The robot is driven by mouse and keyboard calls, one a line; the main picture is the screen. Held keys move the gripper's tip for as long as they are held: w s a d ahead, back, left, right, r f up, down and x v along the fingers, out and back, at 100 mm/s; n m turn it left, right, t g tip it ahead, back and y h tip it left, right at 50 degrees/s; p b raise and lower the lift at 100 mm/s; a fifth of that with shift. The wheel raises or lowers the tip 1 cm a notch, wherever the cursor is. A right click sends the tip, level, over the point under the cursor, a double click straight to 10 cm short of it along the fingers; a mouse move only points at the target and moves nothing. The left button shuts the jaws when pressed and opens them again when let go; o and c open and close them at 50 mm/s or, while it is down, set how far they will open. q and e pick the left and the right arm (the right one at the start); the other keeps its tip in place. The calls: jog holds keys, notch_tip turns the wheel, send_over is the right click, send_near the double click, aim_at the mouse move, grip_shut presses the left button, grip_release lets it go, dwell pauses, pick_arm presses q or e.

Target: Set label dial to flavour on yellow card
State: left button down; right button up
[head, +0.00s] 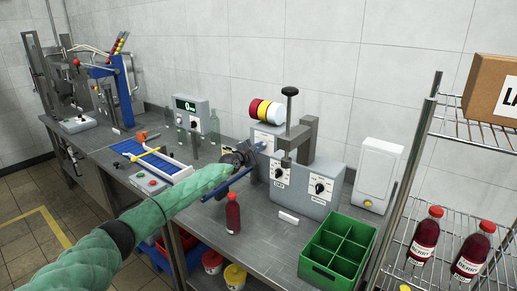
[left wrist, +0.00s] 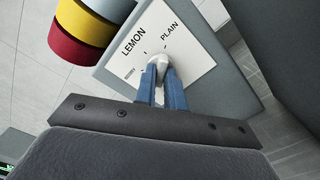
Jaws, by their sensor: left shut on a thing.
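The label dial is a white knob (left wrist: 160,60) in the left wrist view, on a white plate (left wrist: 185,50) reading LEMON, PLAIN and a small word that looks like BERRY. My left gripper (left wrist: 161,71) is shut on this knob with its blue fingers. Its exact pointing is hard to tell behind the fingertips. In the head view my left gripper (head: 259,147) reaches the left part of the grey machine, below the label rolls (head: 263,110), and hides the knob. I see no yellow card clearly. My right gripper is out of view.
Two black dials (head: 283,173) (head: 319,188) sit on the grey machine (head: 301,200). A red bottle (head: 233,214) stands on the bench below my left arm. A green crate (head: 306,269) is at the front right. A wire rack (head: 430,225) with bottles stands at the right.

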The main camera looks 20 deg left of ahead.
pick_arm(q)
jog(key=n+p, duration=0.8)
jog(key=n, duration=1.6)
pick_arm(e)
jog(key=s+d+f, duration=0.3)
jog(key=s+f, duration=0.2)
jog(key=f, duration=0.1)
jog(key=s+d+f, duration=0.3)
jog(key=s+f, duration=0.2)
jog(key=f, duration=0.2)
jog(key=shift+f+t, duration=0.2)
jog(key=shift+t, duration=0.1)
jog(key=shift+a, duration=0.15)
pick_arm(q)
jog(key=c, duration=1.5)
grip_release()
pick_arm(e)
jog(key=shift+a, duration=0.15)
pick_arm(q)
jog(key=shift+s, duration=0.15)
